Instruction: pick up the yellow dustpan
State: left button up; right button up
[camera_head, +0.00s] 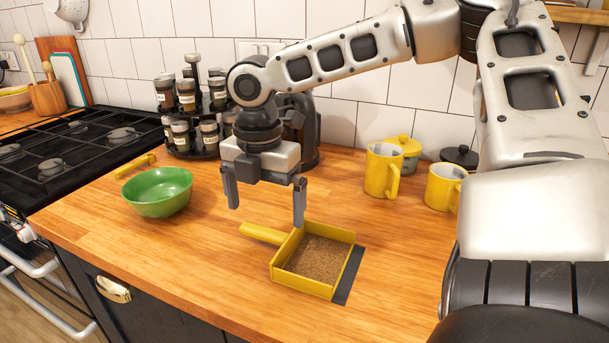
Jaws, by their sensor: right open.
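The yellow dustpan (301,284) lies on the wooden counter, with brown crumbs (318,257) in its pan. Its handle (261,233) points to the left and back, and a dark strip runs along its right edge. My right gripper (266,208) points down with its two fingers wide apart and empty. In the picture its fingers are just above and behind the dustpan handle, one to each side of it. I cannot tell the exact height gap. My left gripper is not in the picture.
A green bowl (157,193) stands left of the dustpan, with a small yellow object (134,166) behind it. A spice rack (189,124) stands at the back. Yellow mugs (383,172) stand at the back right. The stove (70,150) is at the left. The counter's front is clear.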

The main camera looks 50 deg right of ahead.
aim_at(265, 229)
jog(key=shift+w+f+b, duration=0.1)
jog(key=shift+f+b, duration=0.2)
jog(key=shift+f, duration=2.7)
jog(key=c, duration=0.7)
